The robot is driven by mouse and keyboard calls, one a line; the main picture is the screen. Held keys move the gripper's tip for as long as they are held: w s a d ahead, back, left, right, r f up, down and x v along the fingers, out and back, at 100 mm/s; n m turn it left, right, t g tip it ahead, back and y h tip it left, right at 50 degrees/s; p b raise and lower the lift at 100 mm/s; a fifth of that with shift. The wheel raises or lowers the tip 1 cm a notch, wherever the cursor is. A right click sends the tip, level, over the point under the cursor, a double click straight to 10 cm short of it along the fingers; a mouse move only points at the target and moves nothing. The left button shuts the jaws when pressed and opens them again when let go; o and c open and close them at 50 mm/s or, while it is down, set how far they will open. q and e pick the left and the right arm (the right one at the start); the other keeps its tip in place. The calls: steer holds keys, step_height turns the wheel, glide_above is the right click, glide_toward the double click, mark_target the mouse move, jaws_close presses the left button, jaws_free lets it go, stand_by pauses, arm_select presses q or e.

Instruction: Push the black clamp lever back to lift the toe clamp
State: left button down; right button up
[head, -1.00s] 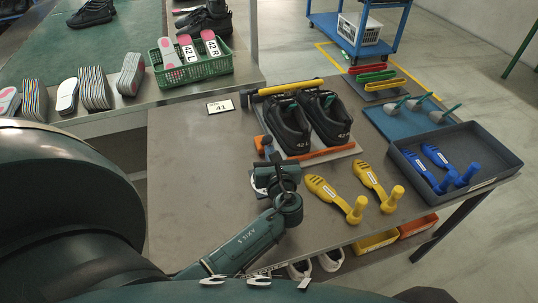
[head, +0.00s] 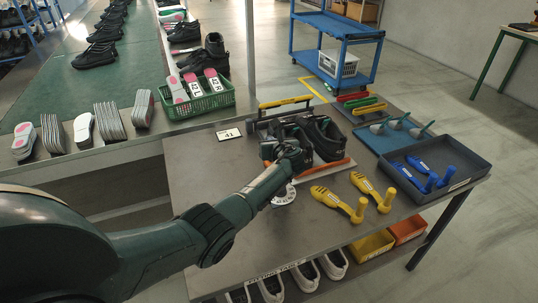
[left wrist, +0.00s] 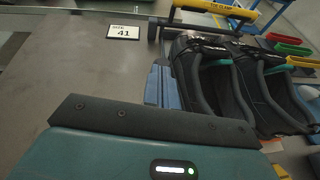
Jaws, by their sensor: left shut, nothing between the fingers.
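The black clamp lever appears to be the short dark upright at the left end of the toe clamp (head: 285,103), a yellow bar across the back of the shoe fixture. This lever (left wrist: 152,33) stands beyond my left fingertips in the left wrist view. A pair of black shoes (head: 326,140) lies in the fixture, toes toward the yellow bar. My left gripper (head: 268,146) is at the fixture's left side, beside the left shoe and partly covering it. Its shut fingers (left wrist: 162,72) look empty and apart from the lever. My right gripper is out of view.
A card marked 41 (head: 230,134) lies left of the fixture on bare tabletop. Yellow lasts or tools (head: 330,197) lie in front, a dark tray (head: 470,172) with blue ones to the right. A green basket (head: 205,106) stands on the back bench.

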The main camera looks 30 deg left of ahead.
arm_select(q)
steer(key=shift+w+a+r+g+h+b, duration=0.1)
steer(key=shift+w+a+g+h+b, duration=0.35)
steer(key=shift+w+a, duration=0.65)
steer(key=shift+w+a+b, duration=0.35)
steer(key=shift+w+a, duration=0.05)
steer(key=shift+a, duration=0.1)
steer(key=shift+w+a+f, duration=0.2)
steer(key=shift+w+a+r+b, duration=0.15)
steer(key=shift+w+a+b, duration=0.25)
steer(key=shift+b, duration=0.3)
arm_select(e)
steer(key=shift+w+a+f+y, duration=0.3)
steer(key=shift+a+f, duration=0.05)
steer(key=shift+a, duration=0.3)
arm_select(q)
steer(key=shift+a+r, duration=0.2)
steer(key=shift+a, duration=0.05)
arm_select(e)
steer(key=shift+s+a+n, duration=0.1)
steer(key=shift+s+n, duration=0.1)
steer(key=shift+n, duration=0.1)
